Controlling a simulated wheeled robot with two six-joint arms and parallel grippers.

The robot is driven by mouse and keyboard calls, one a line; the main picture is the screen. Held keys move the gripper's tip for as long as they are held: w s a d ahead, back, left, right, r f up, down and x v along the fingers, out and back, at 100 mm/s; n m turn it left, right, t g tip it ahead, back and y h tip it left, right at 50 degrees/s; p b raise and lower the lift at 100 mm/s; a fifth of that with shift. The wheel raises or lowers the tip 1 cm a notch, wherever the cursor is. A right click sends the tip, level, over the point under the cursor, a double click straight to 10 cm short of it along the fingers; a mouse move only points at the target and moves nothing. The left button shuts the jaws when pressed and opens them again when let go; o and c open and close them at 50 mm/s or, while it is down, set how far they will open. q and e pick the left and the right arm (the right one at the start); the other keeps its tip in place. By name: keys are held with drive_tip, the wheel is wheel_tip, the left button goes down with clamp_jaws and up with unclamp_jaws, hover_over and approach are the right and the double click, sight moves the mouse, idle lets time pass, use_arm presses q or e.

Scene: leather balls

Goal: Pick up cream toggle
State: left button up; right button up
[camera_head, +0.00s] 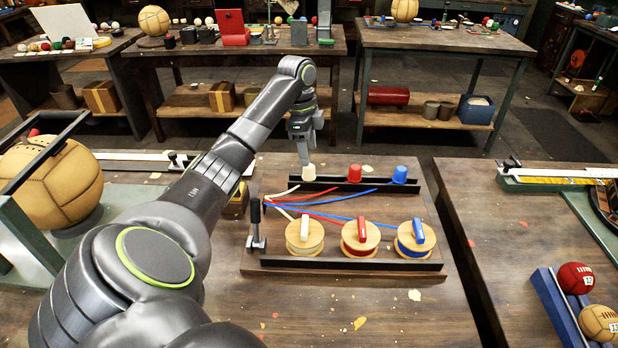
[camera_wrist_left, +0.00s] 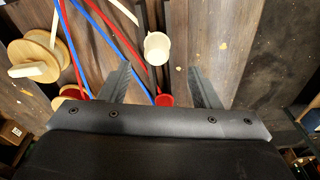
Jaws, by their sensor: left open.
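On the wooden board, a small cream cup-shaped piece (camera_head: 309,173) stands at the left end of the back rail. A cream bar (camera_head: 305,227) lies on top of the left wooden spool (camera_head: 304,245). I cannot tell from the frames which one is the cream toggle. My left gripper (camera_head: 304,158) points down just above the cream cup-shaped piece, open and empty. In the left wrist view, the cream cup-shaped piece (camera_wrist_left: 158,47) lies between and slightly beyond the open fingers (camera_wrist_left: 158,72), with no contact visible. My right gripper is out of view.
A red cup (camera_head: 355,173) and a blue cup (camera_head: 400,174) stand along the same rail. Spools with red (camera_head: 361,229) and blue (camera_head: 419,231) bars sit to the right in front. Cream, red and blue cords cross the board. A black lever (camera_head: 256,225) stands at its left edge.

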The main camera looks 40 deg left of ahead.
sight(309, 167)
use_arm(q)
drive_tip(key=f, duration=0.4)
drive_tip(key=f+p, duration=0.1)
drive_tip(key=f, duration=0.1)
drive_tip(key=shift+s+d+f, duration=0.1)
drive_tip(key=shift+d+f, duration=0.1)
drive_tip(key=shift+d, duration=0.1)
drive_tip(key=shift+c, duration=0.5)
drive_tip(key=c, duration=0.9)
drive_tip(key=shift+r, duration=0.2)
